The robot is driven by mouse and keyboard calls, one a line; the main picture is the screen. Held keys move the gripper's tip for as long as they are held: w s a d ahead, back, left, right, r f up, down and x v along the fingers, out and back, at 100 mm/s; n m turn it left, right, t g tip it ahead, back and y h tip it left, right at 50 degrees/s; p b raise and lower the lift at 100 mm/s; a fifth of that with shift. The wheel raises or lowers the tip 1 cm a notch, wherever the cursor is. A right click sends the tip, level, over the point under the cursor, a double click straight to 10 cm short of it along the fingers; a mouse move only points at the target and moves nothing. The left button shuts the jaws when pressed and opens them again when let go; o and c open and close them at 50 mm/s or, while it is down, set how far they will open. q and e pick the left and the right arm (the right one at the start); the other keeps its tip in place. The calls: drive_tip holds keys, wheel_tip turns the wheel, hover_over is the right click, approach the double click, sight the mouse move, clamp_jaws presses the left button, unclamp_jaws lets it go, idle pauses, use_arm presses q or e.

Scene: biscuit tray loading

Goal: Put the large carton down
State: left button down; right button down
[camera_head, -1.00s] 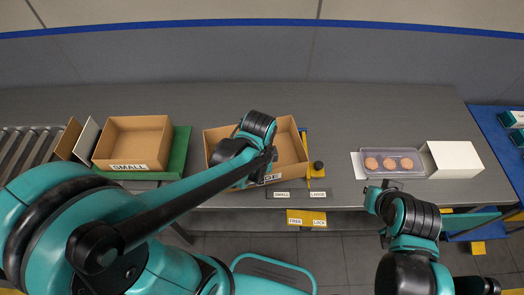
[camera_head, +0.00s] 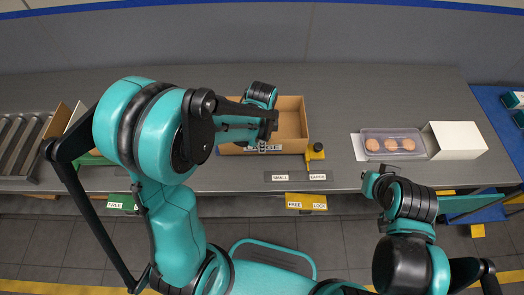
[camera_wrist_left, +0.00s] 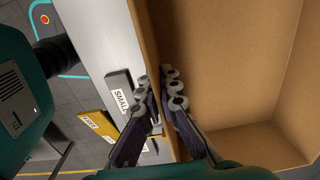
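The large carton (camera_head: 292,122) is an open brown box with a LARGE label on its front wall, at the middle of the table. My left gripper (camera_head: 263,145) is at that front wall. In the left wrist view, the fingers (camera_wrist_left: 157,84) straddle the wall of the carton (camera_wrist_left: 225,60), one inside and one outside, and look closed on it. The carton looks level and empty where visible; my arm covers its left part. I cannot tell whether its bottom touches the table. My right gripper (camera_head: 372,182) is by the front edge at right; its fingers are unclear.
A yellow-and-black clamp (camera_head: 315,153) stands at the carton's right front corner. SMALL and LARGE signs (camera_head: 300,177) lie in front. A clear tray of biscuits (camera_head: 393,155) and a white box (camera_head: 455,140) are at right. The table behind is free.

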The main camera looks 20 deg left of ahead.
use_arm(q)
wheel_tip(320, 180, down, 3)
drive_tip(key=shift+b, duration=0.45)
drive_tip(key=shift+r, duration=0.1)
drive_tip(key=c, duration=1.7)
unclamp_jaws()
drive_tip(key=shift+f, duration=0.2)
drive_tip(key=shift+r, duration=0.15)
